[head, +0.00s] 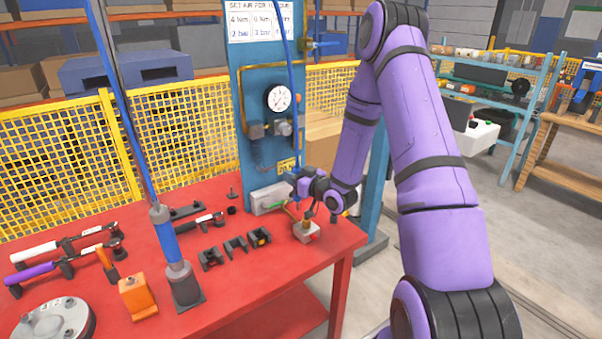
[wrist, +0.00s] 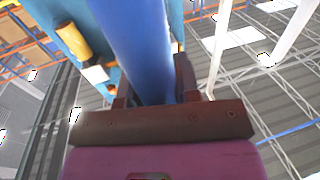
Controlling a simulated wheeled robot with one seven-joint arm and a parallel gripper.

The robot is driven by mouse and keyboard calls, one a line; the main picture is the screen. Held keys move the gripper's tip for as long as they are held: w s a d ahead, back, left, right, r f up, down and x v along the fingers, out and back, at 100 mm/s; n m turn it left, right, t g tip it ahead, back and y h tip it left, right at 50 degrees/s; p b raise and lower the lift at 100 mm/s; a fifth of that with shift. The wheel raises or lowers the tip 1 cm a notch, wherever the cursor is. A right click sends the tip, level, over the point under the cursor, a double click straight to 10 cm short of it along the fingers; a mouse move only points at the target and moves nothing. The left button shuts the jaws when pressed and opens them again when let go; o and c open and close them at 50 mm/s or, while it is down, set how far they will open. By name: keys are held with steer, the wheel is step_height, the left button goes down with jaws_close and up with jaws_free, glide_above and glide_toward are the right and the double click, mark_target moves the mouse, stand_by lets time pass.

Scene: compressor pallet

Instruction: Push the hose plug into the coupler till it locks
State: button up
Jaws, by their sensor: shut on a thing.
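My gripper (head: 300,184) is at the right end of the red table, low in front of the blue panel. In the wrist view its dark fingers (wrist: 155,88) are shut around a thick blue hose (wrist: 135,45) that runs up and away. In the head view the thin blue hose (head: 291,70) comes down the panel to my gripper. The plug end is hidden by the gripper, and I cannot make out its tilt. I cannot identify the coupler for certain; a small red and grey block (head: 306,232) with fittings stands on the table just below my gripper.
The blue panel (head: 256,95) carries a pressure gauge (head: 279,98). A pale grey box (head: 268,199) lies left of my gripper.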

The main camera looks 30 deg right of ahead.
steer(key=shift+s+d+r+n+y, duration=0.1)
steer(key=shift+s+d+r+y, duration=0.1)
steer(key=shift+d, duration=0.25)
steer(key=shift+s+d+r+n+y, duration=0.1)
steer(key=shift+s+d+r, duration=0.05)
steer(key=shift+d, duration=0.25)
steer(key=shift+s+d+r+n+y, duration=0.1)
steer(key=shift+s+d+r, duration=0.1)
steer(key=shift+d, duration=0.25)
steer(key=shift+f, duration=4.25)
steer(key=o, duration=1.1)
steer(key=shift+s+d, duration=0.1)
steer(key=v, duration=1)
steer(key=shift+s, duration=0.3)
